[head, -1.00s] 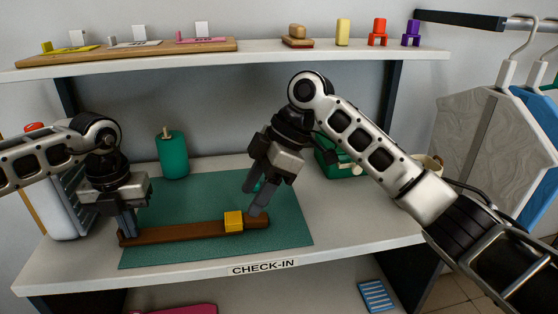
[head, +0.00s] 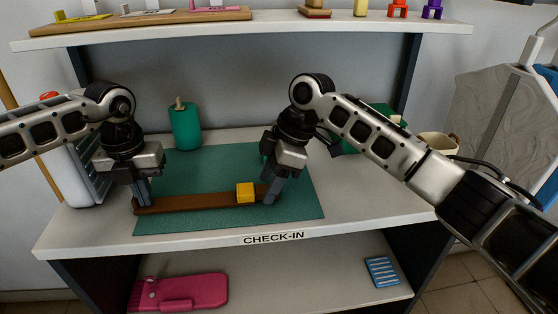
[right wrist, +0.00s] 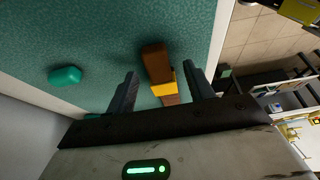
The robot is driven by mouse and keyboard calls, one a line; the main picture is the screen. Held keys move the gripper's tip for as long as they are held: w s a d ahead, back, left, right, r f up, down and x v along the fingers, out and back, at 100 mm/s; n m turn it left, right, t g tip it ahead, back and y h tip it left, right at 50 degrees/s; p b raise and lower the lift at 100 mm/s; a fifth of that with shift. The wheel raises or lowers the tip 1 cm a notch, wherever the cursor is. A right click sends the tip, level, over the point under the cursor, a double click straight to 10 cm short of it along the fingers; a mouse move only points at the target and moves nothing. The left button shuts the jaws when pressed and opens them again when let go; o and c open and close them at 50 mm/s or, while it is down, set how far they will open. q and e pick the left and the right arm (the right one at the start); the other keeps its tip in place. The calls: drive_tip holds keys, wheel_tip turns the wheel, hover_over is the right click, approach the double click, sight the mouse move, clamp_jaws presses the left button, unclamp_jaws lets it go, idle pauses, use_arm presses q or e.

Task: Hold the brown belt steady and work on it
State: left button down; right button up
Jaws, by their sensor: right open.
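The brown belt (head: 193,202) lies as a straight strip across the green mat (head: 222,224). A yellow block (head: 245,193) sits on it near its right end. My left gripper (head: 143,194) is at the belt's left end, with its fingers close together on the belt. My right gripper (head: 272,188) is at the right end, just past the yellow block. In the right wrist view its open fingers (right wrist: 160,90) stand apart on either side of the belt (right wrist: 155,62) and the yellow block (right wrist: 164,89). The belt's right tip is partly hidden by the fingers in the head view.
A green bottle-like object (head: 185,127) stands behind the mat. A green box (head: 378,117) and a cream cup (head: 437,146) are behind my right arm. The CHECK-IN counter edge (head: 300,233) is in front. A pink case (head: 180,291) and blue item (head: 382,271) lie below.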

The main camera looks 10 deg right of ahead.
drive_tip(key=shift+a+f, duration=0.2)
drive_tip(key=shift+f, duration=0.4)
drive_tip(key=c, duration=1.1)
